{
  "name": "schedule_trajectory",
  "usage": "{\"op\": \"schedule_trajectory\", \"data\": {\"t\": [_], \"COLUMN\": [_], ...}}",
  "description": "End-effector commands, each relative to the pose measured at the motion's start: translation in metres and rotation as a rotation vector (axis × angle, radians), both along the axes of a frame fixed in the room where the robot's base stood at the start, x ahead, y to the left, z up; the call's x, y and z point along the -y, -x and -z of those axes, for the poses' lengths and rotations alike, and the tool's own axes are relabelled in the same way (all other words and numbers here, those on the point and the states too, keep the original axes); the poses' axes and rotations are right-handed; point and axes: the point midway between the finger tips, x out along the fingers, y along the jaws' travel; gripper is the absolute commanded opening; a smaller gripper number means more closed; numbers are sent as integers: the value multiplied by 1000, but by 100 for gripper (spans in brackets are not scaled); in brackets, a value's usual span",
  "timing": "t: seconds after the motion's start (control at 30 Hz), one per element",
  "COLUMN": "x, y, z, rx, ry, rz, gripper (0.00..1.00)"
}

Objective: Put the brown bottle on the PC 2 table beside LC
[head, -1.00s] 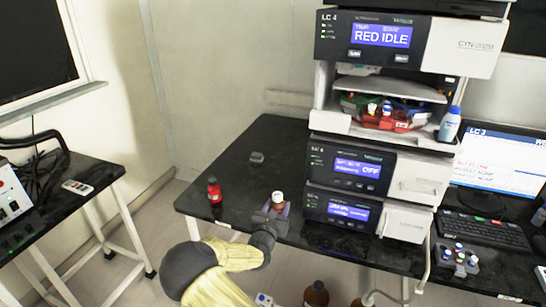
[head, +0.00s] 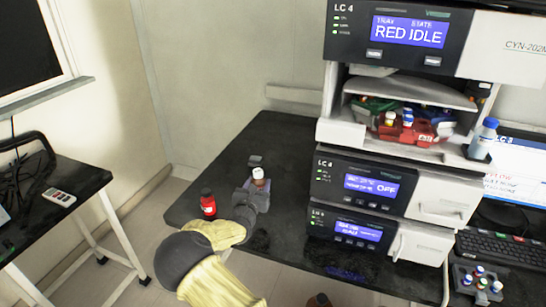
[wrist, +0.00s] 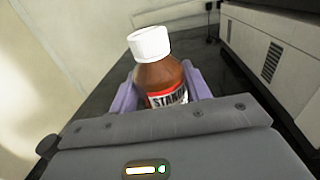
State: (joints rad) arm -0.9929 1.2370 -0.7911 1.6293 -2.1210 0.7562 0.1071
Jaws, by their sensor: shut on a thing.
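The brown bottle (wrist: 161,78) has a white cap and a red, black and white label. In the wrist view it stands roughly upright between the two purple fingers of my gripper (wrist: 168,88), which is shut on it. In the head view the bottle (head: 258,178) shows above my gripper (head: 257,186), over the black table (head: 200,170) left of the LC stack (head: 365,190). I cannot tell whether the bottle's base touches the table; my gripper hides it.
The table's back left is clear. A blue-capped bottle (head: 482,139) stands on the stack's right ledge.

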Motion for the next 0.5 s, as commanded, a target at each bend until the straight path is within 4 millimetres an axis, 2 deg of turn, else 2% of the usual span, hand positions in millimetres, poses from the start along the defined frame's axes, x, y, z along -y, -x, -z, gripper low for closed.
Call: {"op": "schedule_trajectory", "data": {"t": [0.33, 0.5], "x": [0, 0], "y": [0, 0], "z": [0, 18], "rx": [1, -1], "ry": [0, 4], "rz": [0, -1], "gripper": [20, 20]}}
